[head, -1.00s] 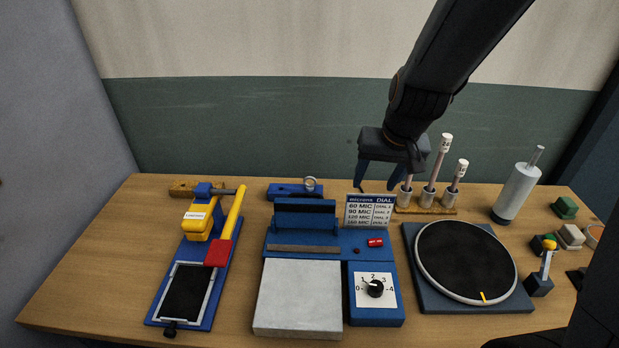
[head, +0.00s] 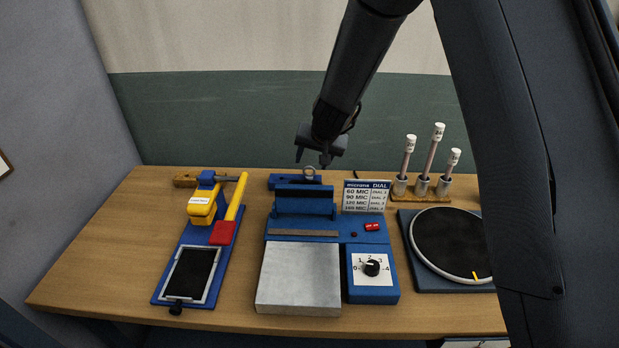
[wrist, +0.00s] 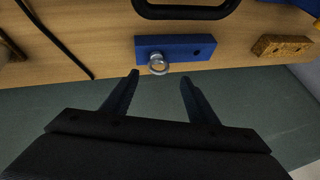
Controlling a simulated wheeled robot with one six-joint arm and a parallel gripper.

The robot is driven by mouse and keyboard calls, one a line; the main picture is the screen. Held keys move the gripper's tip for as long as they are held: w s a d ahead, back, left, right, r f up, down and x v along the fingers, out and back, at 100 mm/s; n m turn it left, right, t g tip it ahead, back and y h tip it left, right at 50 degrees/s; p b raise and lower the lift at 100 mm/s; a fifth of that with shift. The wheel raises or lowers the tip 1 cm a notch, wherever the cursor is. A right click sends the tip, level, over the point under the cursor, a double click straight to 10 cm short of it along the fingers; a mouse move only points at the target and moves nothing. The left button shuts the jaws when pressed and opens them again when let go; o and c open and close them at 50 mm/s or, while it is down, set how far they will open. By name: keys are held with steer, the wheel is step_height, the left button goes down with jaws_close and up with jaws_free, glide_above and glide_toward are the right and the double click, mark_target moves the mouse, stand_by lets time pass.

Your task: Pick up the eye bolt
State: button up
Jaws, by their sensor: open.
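The eye bolt (head: 309,172) is a small grey metal ring standing on a blue block (head: 284,181) at the back of the table. In the wrist view the ring (wrist: 158,66) shows on the blue block (wrist: 190,47), just beyond the gap between my fingertips. My gripper (head: 312,158) is open and empty, above and close to the eye bolt in the head view. In the wrist view the two fingers (wrist: 160,80) are spread apart, with the ring between their lines. The bolt's shank is hidden.
A blue machine (head: 304,207) with a dark handle (wrist: 187,11) stands just in front of the block. A sign (head: 366,196) and a rack of several rods (head: 421,196) are to the right. A brown block (wrist: 278,46) lies nearby. The green wall (head: 230,120) is close behind.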

mark_target(311, 168)
steer(key=x, duration=0.1)
steer(key=b+x, duration=0.2)
steer(key=x, duration=0.1)
steer(key=shift+s+d+f, duration=0.15)
steer(key=shift+s+f, duration=0.2)
steer(key=shift+w+f, duration=0.15)
steer(key=shift+f, duration=0.1)
steer(key=c, duration=1.2)
steer(key=shift+o, duration=0.2)
steer(key=shift+r, duration=0.2)
step_height(311, 168, up, 10)
steer(key=p, duration=0.7)
